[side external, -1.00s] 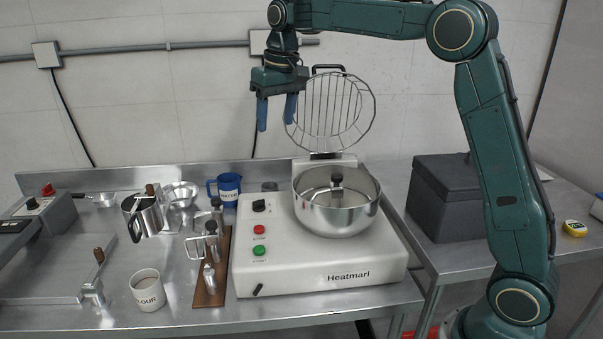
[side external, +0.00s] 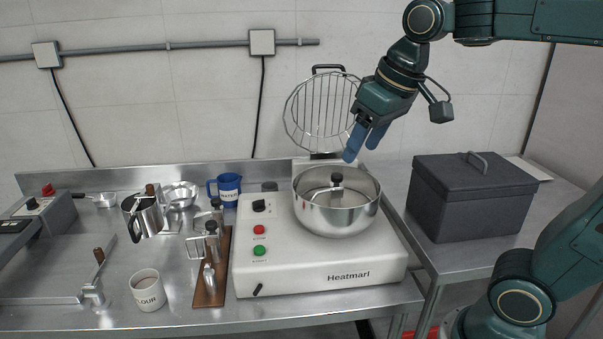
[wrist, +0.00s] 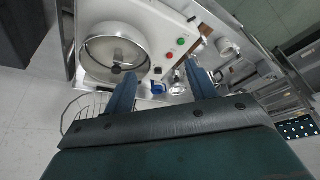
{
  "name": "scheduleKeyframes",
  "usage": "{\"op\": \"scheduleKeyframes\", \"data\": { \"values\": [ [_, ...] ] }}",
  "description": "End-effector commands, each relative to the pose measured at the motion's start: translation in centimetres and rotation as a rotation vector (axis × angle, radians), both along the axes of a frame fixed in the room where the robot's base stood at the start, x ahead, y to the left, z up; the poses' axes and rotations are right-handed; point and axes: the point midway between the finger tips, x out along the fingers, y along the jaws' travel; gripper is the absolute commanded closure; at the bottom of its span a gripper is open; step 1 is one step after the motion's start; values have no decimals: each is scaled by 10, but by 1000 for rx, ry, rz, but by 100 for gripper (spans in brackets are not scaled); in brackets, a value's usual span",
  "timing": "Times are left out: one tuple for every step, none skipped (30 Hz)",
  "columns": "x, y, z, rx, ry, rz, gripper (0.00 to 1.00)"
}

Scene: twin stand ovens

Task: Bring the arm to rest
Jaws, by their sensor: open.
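My gripper (side external: 364,144) is open and empty, with two blue fingers pointing down and to the left. In the side view it hangs in the air above the right part of the steel mixer bowl (side external: 336,213), beside the raised wire guard (side external: 322,112). The gripper also shows in the wrist view (wrist: 160,85), its fingers apart with nothing between them. The bowl sits on the white Heatmarl machine (side external: 320,278) and shows at the upper left of the wrist view. My arm reaches in from the upper right.
A dark lidded box (side external: 474,205) stands on the right table. Left of the machine are a flour cup (side external: 147,290), a blue water jug (side external: 229,187), a steel pitcher (side external: 143,217) and a wooden board (side external: 210,285) with tools. The air above the left counter is clear.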

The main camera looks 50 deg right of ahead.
Motion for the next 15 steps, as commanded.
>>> {"op": "scheduleKeyframes", "data": {
  "values": [
    [-14,1,-5,-1,-13,7,44],
    [-20,2,-8,-2,-20,10,44],
    [-29,3,-13,-3,-28,15,44],
    [-36,3,-16,-4,-34,18,44],
    [-42,4,-20,-5,-41,22,44],
    [-51,5,-25,-6,-49,26,44],
    [-57,5,-29,-7,-56,29,44],
    [-62,5,-33,-8,-63,32,44],
    [-70,6,-39,-9,-70,35,44],
    [-75,6,-43,-9,-75,38,44],
    [-80,7,-47,-10,-80,40,44],
    [-85,7,-51,-11,-87,44,44],
    [-89,7,-54,-11,-91,46,44],
    [-92,7,-57,-12,-94,48,44],
    [-96,8,-60,-12,-99,50,44]
  ]
}}
